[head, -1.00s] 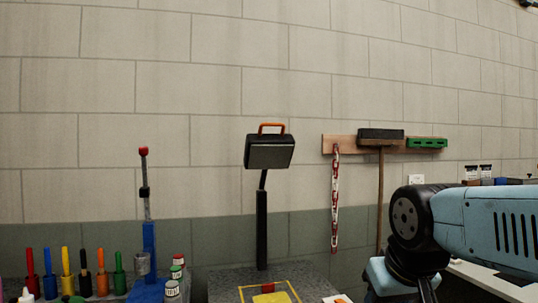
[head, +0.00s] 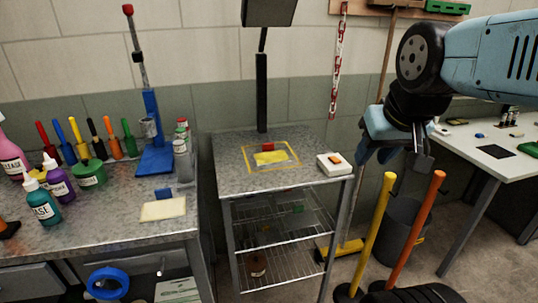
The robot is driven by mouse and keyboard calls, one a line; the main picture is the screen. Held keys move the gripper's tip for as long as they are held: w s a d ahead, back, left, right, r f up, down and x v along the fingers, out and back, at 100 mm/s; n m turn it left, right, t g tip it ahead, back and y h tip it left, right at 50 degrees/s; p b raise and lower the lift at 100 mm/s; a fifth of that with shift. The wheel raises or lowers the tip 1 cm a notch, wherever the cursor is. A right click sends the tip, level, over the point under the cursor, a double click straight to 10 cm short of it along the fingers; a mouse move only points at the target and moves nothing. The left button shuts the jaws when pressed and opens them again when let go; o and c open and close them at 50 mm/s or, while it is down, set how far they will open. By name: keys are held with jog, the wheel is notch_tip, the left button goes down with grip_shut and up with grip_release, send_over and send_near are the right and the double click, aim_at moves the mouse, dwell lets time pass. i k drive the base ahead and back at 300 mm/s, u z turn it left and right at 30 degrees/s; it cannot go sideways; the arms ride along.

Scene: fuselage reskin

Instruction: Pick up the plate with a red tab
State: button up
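A yellow plate with a red tab (head: 271,157) lies on the top of a metal cart (head: 228,178), inside a yellow outlined square. The tab stands up at the plate's back edge. A second, pale yellow plate with a blue tab (head: 163,210) lies on the workbench at left. My gripper (head: 396,156) hangs at the right, above floor level and to the right of the cart, well apart from the plate. Its fingers are dark and partly hidden, so its opening is unclear. No plate is seen in it.
A white box with an orange button (head: 334,164) sits at the cart's right edge. A black post (head: 262,95) rises behind the cart. Yellow (head: 377,232) and orange (head: 415,232) handles stand below my gripper. Bottles and brushes crowd the left workbench (head: 100,232).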

aim_at(269, 156)
jog(key=z, duration=0.05)
jog(key=k, duration=0.4)
jog(key=u, duration=0.35)
jog(key=i, duration=1.45)
